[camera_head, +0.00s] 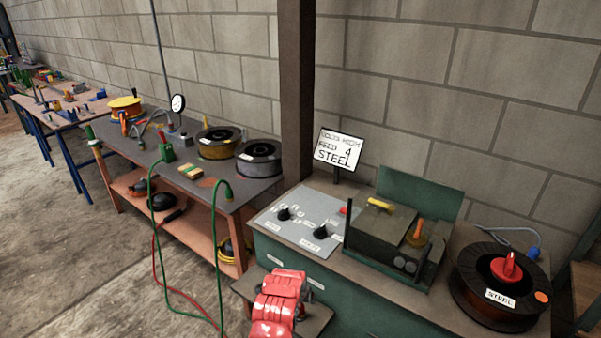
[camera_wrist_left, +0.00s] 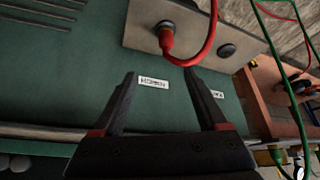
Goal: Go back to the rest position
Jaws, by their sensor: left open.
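My left gripper (camera_wrist_left: 160,76) shows in the left wrist view with its two dark fingers apart. Nothing is between them; behind the gap is a green machine front (camera_wrist_left: 80,75) with a small white label (camera_wrist_left: 154,83). A red plug (camera_wrist_left: 166,40) with a red cable sits in a grey panel beyond the fingertips, beside a dark empty socket (camera_wrist_left: 227,50). The plug is apart from the fingers. My right gripper is in neither view.
The head view shows a green machine (camera_head: 335,290) with a control panel (camera_head: 300,228) and a STEEL spool (camera_head: 472,312). A bulky red object (camera_head: 278,300) is at its front. A workbench (camera_head: 215,190) with spools stands left. Green and red cables hang before it; floor at left is clear.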

